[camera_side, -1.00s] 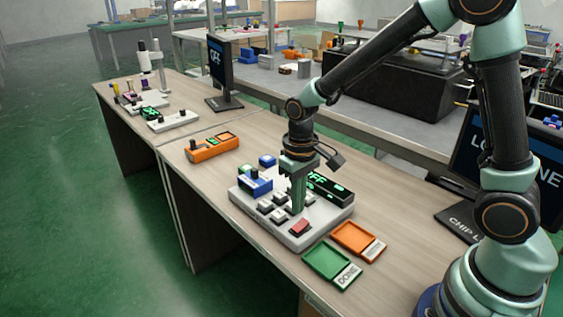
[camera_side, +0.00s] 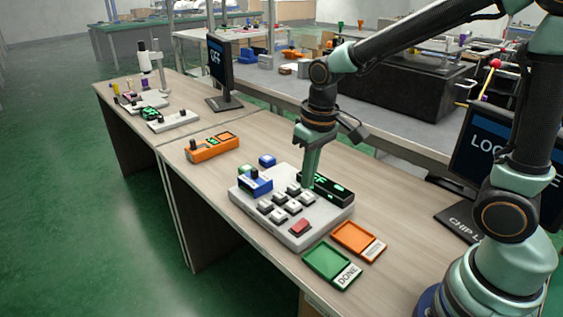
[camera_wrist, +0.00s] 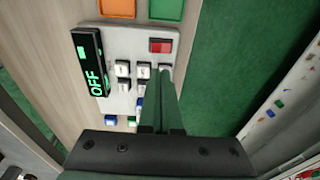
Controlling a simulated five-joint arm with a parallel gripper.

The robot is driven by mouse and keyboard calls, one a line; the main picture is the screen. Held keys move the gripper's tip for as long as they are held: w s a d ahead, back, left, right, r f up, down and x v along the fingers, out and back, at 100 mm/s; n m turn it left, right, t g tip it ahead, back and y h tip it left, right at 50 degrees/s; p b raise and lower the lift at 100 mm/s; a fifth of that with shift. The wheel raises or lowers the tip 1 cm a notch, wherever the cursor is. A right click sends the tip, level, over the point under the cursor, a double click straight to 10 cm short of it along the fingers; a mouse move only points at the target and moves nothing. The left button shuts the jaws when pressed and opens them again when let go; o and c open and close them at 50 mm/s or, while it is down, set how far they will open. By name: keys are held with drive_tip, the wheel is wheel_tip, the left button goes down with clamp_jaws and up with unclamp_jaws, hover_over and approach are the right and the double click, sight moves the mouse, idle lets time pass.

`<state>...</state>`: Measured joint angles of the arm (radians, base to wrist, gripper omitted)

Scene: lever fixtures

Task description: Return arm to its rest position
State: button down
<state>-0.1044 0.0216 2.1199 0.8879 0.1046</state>
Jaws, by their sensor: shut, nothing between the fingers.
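My gripper (camera_side: 309,178) is shut and empty in the side view. It hangs pointing down over the back part of a light grey panel (camera_side: 254,213) on the wooden bench. Its fingers cover part of the panel's black display. In the wrist view the closed fingers (camera_wrist: 162,92) reach over the panel, and the display (camera_wrist: 90,62) reads OFF in green. The panel carries several white and grey keys (camera_side: 279,215), a red button (camera_side: 300,228) and a blue block (camera_side: 254,182) at its left.
A green tray (camera_side: 322,262) marked DONE and an orange tray (camera_side: 352,237) lie right of the panel. An orange box (camera_side: 212,149) sits behind left. A monitor (camera_side: 217,68) reading OFF and another monitor (camera_side: 484,148) stand on the bench. The bench's front edge is close to the panel.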

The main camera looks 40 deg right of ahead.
drive_tip(key=s+d+r+t, duration=0.3)
drive_tip(key=s+r+t, duration=0.1)
drive_tip(key=s+r, duration=0.3)
drive_tip(key=shift+s+d+r, duration=0.2)
drive_tip(key=shift+d+r, duration=0.2)
drive_tip(key=shift+r, duration=0.35)
